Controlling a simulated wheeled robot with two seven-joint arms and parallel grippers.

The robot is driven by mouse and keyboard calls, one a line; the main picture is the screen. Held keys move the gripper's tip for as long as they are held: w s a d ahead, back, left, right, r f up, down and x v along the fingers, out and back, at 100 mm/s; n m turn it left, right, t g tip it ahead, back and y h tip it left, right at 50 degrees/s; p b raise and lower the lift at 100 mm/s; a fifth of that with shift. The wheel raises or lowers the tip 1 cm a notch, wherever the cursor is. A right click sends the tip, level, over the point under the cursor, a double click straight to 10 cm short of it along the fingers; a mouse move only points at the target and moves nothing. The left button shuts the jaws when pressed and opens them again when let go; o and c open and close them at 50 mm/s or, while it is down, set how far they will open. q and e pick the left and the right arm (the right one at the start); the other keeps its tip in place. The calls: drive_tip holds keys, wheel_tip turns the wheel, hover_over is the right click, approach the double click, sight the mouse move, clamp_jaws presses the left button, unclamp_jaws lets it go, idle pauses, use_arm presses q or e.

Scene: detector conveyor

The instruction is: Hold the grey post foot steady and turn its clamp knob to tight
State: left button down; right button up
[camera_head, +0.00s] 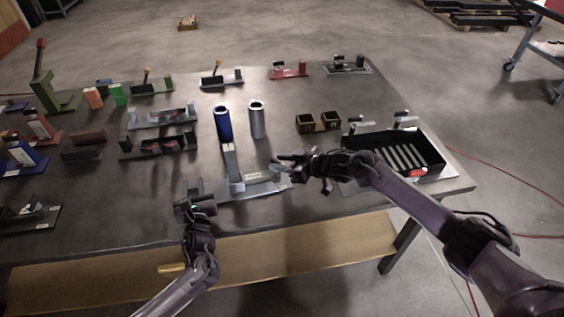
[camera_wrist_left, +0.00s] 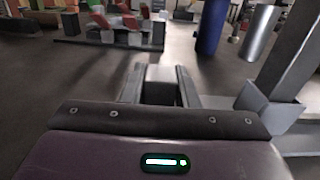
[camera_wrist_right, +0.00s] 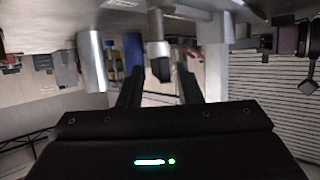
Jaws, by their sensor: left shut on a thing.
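The grey post foot (camera_head: 262,187) lies near the front edge of the table, with a grey post (camera_head: 232,165) rising from it. The post also shows at the right of the left wrist view (camera_wrist_left: 298,55). My left gripper (camera_head: 194,198) is at the foot's left end, shut on a grey upright part of it (camera_wrist_left: 158,90). My right gripper (camera_head: 284,160) is above the foot's right end, its fingers apart. In the right wrist view a small grey part with a dark end (camera_wrist_right: 158,50) appears between the fingers; I cannot tell if they touch it. The clamp knob is not clearly visible.
A blue cylinder (camera_head: 223,125) and a silver cylinder (camera_head: 257,120) stand just behind the foot. Several fixtures fill the table's left side.

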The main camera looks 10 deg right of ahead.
clamp_jaws()
use_arm(q)
drive_tip(key=shift+d, duration=0.1)
use_arm(e)
drive_tip(key=shift+a+m+h, duration=0.1)
drive_tip(key=shift+m+h, duration=0.2)
drive_tip(key=shift+s+f+t, duration=0.1)
drive_tip(key=shift+s+t, duration=0.05)
drive_tip(key=shift+t, duration=0.25)
drive_tip(key=m+t+h, duration=0.1)
drive_tip(key=m+h, duration=0.1)
drive_tip(key=m+t+h, duration=0.1)
drive_tip(key=m, duration=0.1)
drive_tip(key=shift+s+a+t+h, duration=0.1)
drive_tip(key=shift+a+t+h, duration=0.2)
drive_tip(key=shift+h, duration=0.1)
drive_tip(key=shift+a+m+t+h, duration=0.15)
drive_tip(key=shift+m+t+h, duration=0.45)
drive_tip(key=shift+m+h, duration=1.5)
drive_tip(key=shift+h, duration=0.3)
